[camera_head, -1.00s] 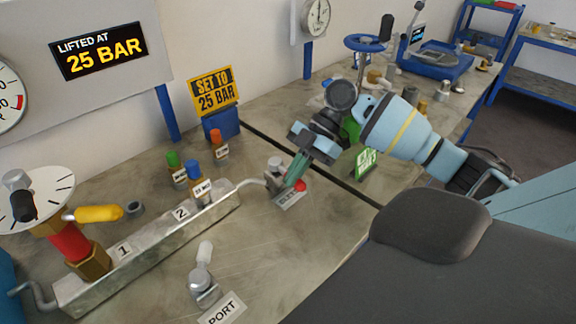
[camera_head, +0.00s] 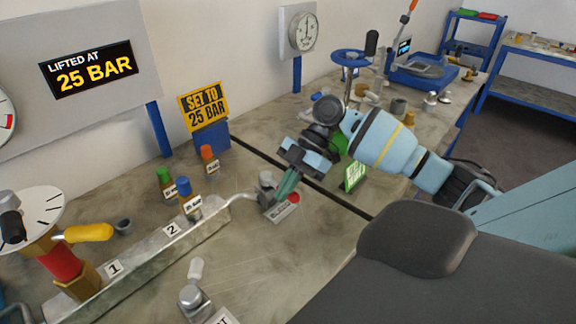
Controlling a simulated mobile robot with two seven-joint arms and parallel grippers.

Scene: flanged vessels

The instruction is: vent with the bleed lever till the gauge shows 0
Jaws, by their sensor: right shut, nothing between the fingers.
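The bleed fitting (camera_head: 267,184) is a small grey metal body at the end of the bent pipe, with a red knob (camera_head: 294,197) and a label plate (camera_head: 280,212) beside it. My right gripper (camera_head: 284,189) points down at this fitting, its greenish fingers shut and empty. The fingertips are at the fitting, close to the red knob; I cannot tell whether they touch. A white gauge (camera_head: 5,122) is cut off by the left edge, and its needle is not visible. A second round gauge (camera_head: 303,31) hangs at the back; its reading is too small to tell. My left gripper is out of view.
The metal manifold (camera_head: 150,256) marked 1 and 2 runs along the left, with a yellow-handled valve (camera_head: 88,232). A white-handled port fitting (camera_head: 194,290) stands in front. Capped bottles (camera_head: 164,181) and a blue wheel valve (camera_head: 350,57) stand behind.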

